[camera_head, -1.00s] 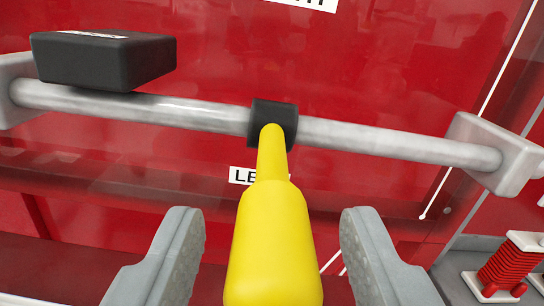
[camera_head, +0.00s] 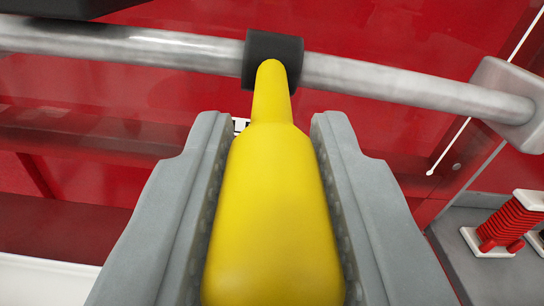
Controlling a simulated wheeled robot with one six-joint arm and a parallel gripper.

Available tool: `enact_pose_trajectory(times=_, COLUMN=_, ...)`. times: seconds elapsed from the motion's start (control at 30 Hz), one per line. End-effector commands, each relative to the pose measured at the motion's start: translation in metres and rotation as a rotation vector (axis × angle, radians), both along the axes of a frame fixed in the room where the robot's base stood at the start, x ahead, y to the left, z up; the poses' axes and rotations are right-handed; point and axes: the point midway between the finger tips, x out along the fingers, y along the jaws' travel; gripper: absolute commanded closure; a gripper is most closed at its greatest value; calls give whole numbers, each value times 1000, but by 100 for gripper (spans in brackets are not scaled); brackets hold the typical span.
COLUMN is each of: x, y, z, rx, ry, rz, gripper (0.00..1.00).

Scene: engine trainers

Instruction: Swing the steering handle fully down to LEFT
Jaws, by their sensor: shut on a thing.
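The yellow steering handle (camera_head: 272,210) runs up the middle of the view to a black collar (camera_head: 272,60) on a horizontal silver bar (camera_head: 400,80). My gripper (camera_head: 272,130) has one grey finger on each side of the handle's thick grip, shut on it. The LEFT label (camera_head: 240,125) on the red panel behind is almost wholly hidden by the handle and the fingers.
A light grey bracket (camera_head: 512,100) holds the bar's right end. A red coil part (camera_head: 508,220) stands on a grey surface at the lower right. The red panel (camera_head: 380,140) lies behind the bar. A dark block (camera_head: 75,4) is cut off at the top left.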

Motion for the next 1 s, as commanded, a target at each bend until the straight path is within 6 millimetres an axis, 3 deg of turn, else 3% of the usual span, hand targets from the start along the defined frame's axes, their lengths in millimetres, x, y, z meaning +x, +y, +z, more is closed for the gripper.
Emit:
enact_pose_trajectory(times=0.33, x=1, y=0, z=-13, rx=7, ry=-98, rz=-1, gripper=100)
enact_pose_trajectory(times=1.0, x=15, y=0, z=-55, rx=19, ry=-543, rz=-2, gripper=100)
